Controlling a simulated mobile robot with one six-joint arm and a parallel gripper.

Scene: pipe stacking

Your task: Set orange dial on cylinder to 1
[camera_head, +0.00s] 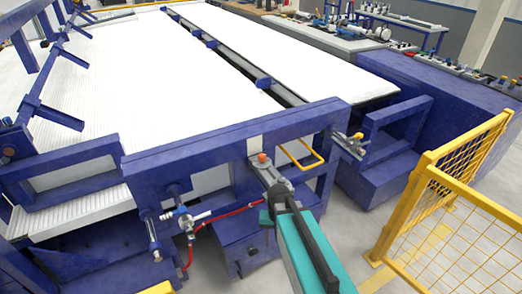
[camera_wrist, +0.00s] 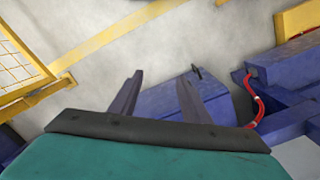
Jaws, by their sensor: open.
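In the head view an orange dial (camera_head: 263,158) sits on top of a grey metal cylinder (camera_head: 268,174) mounted on the front of a blue frame. The dial's markings are too small to read. My gripper (camera_wrist: 160,76) is open and empty in the wrist view, with two dark fingers apart over the floor and a blue box. In the head view its teal body is at the bottom centre, below and in front of the cylinder. Its fingers cannot be made out there. The dial and cylinder do not show in the wrist view.
A yellow handle (camera_head: 302,153) stands beside the first cylinder. A red hose (camera_head: 228,213) runs along the frame to the left. A yellow mesh fence (camera_head: 440,215) stands at right, with open floor before it.

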